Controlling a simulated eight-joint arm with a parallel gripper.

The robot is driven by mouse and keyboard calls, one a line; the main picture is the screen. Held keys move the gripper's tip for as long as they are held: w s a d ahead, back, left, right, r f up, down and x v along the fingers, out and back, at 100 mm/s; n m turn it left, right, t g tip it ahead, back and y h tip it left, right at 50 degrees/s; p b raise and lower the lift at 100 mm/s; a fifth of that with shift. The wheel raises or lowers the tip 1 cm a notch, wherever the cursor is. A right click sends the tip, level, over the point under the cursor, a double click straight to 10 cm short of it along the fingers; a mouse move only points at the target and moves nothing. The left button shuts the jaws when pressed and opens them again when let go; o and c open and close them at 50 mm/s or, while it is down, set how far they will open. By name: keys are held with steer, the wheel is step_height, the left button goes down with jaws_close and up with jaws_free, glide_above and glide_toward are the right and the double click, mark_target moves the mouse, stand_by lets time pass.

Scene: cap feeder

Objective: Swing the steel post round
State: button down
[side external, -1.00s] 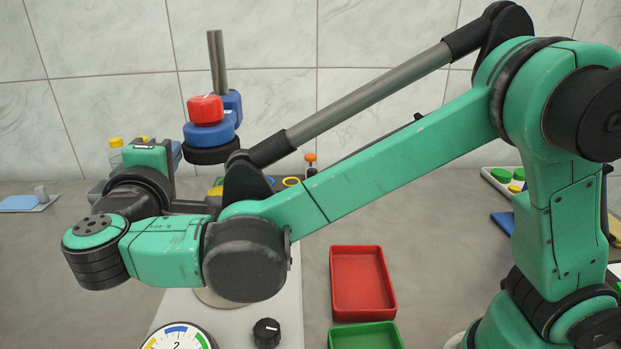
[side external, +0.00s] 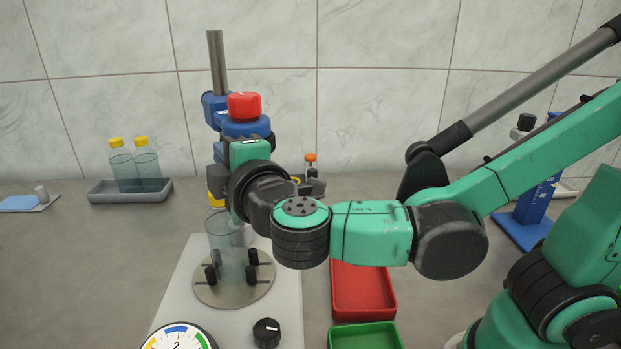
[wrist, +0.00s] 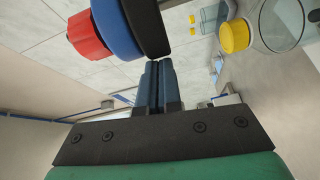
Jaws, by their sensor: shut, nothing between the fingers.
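The steel post (side external: 217,62) stands upright at the back of the work plate. A blue head (side external: 246,127) with a red knob (side external: 244,105) on top is carried on it and points right of the post in the side view. In the wrist view the red knob (wrist: 88,33) and blue head (wrist: 115,28), with a black disc (wrist: 147,28), are at the upper left. My gripper (wrist: 152,65) is shut and empty, its tips close to the black disc; I cannot tell whether they touch. In the side view my wrist partly hides the head.
A clear jar (side external: 229,264) stands among black pegs on a round plate, just below my wrist. A yellow cap (wrist: 234,36) shows in the wrist view. Red (side external: 362,292) and green (side external: 365,336) trays lie at front. A grey tray (side external: 105,194) holds two yellow-capped bottles at left.

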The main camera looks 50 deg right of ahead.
steer(key=d+n+y, duration=0.7)
steer(key=d+y, duration=0.3)
steer(key=d, duration=0.3)
steer(key=shift+s+y, duration=0.3)
steer(key=shift+s, duration=0.1)
steer(key=shift+d, duration=0.15)
steer(key=shift+g+y, duration=0.3)
steer(key=v, duration=0.5)
steer(key=shift+s+a, duration=0.3)
steer(key=shift+s, duration=0.1)
